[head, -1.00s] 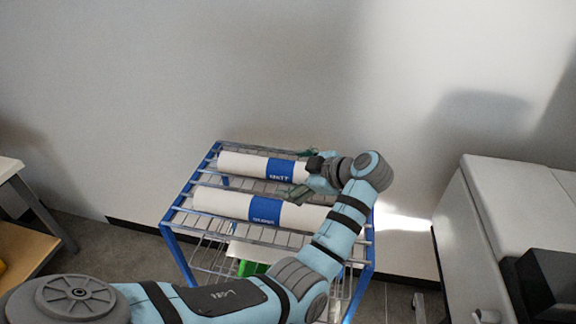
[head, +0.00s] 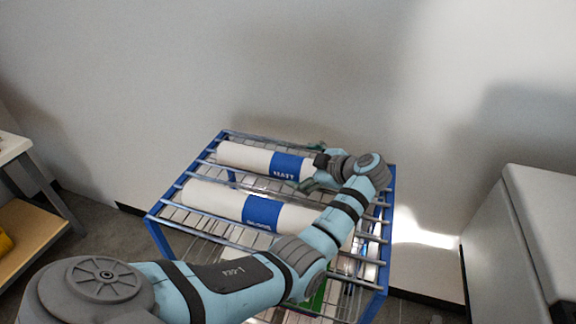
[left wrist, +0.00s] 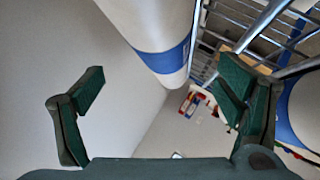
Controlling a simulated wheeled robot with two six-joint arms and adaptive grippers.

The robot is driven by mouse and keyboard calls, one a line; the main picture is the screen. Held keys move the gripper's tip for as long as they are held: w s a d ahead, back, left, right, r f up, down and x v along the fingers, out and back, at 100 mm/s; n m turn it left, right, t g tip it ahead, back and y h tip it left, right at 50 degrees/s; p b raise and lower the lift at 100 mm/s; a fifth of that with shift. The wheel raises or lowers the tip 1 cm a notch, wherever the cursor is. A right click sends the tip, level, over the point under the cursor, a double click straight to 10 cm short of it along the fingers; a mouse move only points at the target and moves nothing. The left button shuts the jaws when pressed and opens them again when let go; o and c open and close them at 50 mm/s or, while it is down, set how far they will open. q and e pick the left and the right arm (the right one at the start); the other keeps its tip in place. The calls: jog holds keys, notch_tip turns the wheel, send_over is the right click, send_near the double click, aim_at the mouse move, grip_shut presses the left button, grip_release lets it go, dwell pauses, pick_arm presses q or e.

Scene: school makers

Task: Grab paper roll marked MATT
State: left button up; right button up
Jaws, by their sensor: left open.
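The paper roll marked MATT (head: 243,158) is white with a blue label band. It lies on the wire top of the blue rack, at the back. My left gripper (head: 312,166) is open at the roll's right end, with one finger on the wall side and one on the near side. The wrist hides part of that end. In the left wrist view the roll (left wrist: 150,22), with its blue band, comes from above into the gap between the open fingers (left wrist: 165,90). Whether a finger touches it, I cannot tell. My right gripper is not in view.
The blue rack (head: 184,179) stands near the wall. A grey cabinet (head: 540,190) is at the right, a shelf (head: 12,148) at the left.

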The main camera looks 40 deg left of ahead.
aim_at(293, 164)
pick_arm(q)
jog(key=x, duration=0.6)
jog(key=shift+p, duration=0.35)
jog(key=shift+d, duration=0.15)
jog(key=c, duration=2)
jog(key=shift+r, duration=0.1)
grip_shut()
jog(key=shift+w+r, duration=0.1)
jog(key=shift+r, duration=0.05)
